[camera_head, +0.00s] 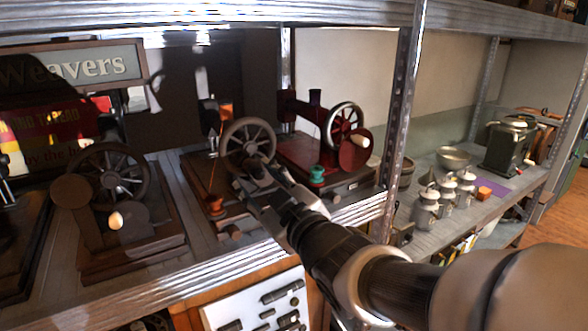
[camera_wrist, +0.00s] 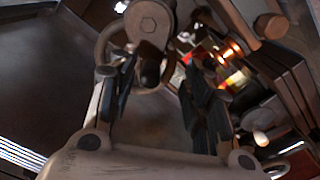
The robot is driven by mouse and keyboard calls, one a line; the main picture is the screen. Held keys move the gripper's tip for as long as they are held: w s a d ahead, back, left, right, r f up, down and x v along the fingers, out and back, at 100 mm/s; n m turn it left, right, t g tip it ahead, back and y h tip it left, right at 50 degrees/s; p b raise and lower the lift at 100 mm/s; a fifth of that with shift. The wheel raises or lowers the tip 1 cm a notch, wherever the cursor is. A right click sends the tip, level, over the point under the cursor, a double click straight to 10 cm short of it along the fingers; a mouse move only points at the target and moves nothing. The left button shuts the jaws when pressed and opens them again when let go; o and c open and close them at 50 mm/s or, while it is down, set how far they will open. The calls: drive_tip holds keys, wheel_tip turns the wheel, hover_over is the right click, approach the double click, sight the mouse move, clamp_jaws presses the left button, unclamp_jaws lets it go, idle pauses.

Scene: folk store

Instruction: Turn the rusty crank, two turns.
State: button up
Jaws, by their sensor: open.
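Three hand-crank sewing machines stand on a metal shelf (camera_head: 205,268) in the head view. The middle one has a grey-brown spoked handwheel (camera_head: 248,128), and my gripper (camera_head: 252,178) is right in front of it, hiding its crank. In the wrist view a rusty brown crank arm with a round bolted hub (camera_wrist: 150,20) hangs down at the top, its lower end (camera_wrist: 150,72) between my two fingers. The fingers (camera_wrist: 158,75) are open, one on each side. Whether they touch the crank I cannot tell.
At left is a dark brown machine with a spoked wheel (camera_head: 125,175) and pale crank knob (camera_head: 116,220). At right is a red machine (camera_head: 300,152) with a white knob (camera_head: 361,140). A metal shelf post (camera_head: 400,110) stands close to my arm. Small canisters (camera_head: 447,190) stand further right.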

drive_tip(key=v, duration=0.7)
idle(0.4)
drive_tip(key=s+d+f+m+g+h, duration=0.1)
drive_tip(key=d+f+m+h, duration=0.25)
drive_tip(key=d, duration=0.35)
drive_tip(key=s+d+f+m+g+h, duration=0.1)
drive_tip(key=s+d+f+m+h, duration=0.15)
drive_tip(key=d+m+h, duration=0.35)
drive_tip(key=s+d+f+m+g, duration=0.1)
drive_tip(key=s+d+f+g, duration=0.2)
drive_tip(key=s, duration=0.5)
drive_tip(key=s+d+f+m+g, duration=0.2)
drive_tip(key=s+f+g, duration=0.3)
drive_tip(key=s, duration=0.4)
drive_tip(key=shift+s+d+f, duration=0.35)
drive_tip(key=shift+f, duration=0.4)
